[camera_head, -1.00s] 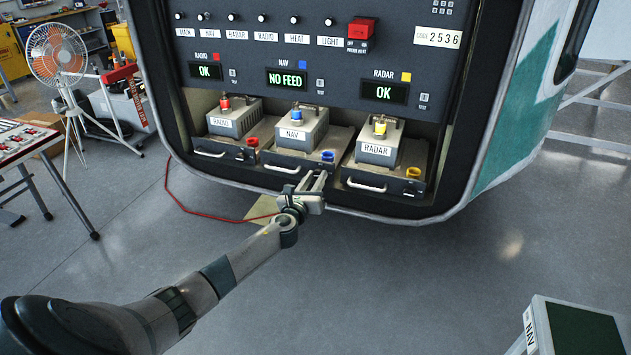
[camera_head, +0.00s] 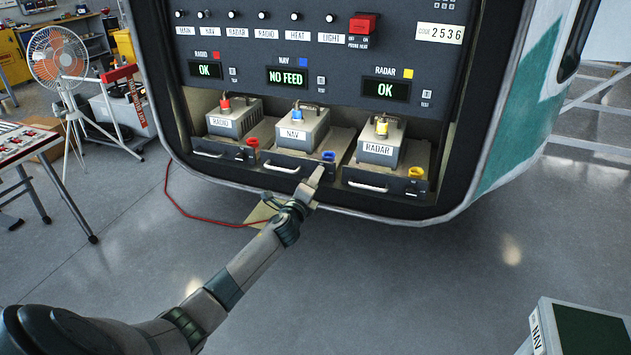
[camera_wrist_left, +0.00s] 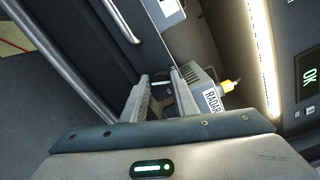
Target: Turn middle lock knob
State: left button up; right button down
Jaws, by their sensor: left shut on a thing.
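The middle lock knob (camera_head: 328,156) is blue and sits at the right front of the NAV bay, below the NAV box (camera_head: 300,130). My left gripper (camera_head: 319,172) reaches up to the knob from below, and its fingers are shut on it. In the left wrist view the fingertips (camera_wrist_left: 162,78) close around a dark part, and the knob's blue colour does not show there. A red knob (camera_head: 252,142) and a yellow knob (camera_head: 416,173) sit on the bays to either side. My right gripper is in neither view.
The NAV display (camera_head: 288,78) reads NO FEED; the RADIO and RADAR displays read OK. The NAV bay's handle (camera_head: 281,166) is left of the knob, and the RADAR box (camera_head: 379,145) is to the right. A green-topped box marked NAV (camera_head: 580,330) stands at lower right.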

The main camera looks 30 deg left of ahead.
pick_arm(q)
jog(key=n, duration=0.4)
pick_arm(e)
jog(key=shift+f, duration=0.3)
pick_arm(q)
jog(key=shift+n, duration=0.3)
jog(key=shift+f, duration=0.1)
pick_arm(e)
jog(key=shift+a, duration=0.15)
pick_arm(q)
jog(key=o, duration=1)
jog(key=shift+s, duration=0.15)
jog(key=b+v, duration=0.3)
jog(key=v, duration=1.4)
jog(key=shift+b, duration=0.35)
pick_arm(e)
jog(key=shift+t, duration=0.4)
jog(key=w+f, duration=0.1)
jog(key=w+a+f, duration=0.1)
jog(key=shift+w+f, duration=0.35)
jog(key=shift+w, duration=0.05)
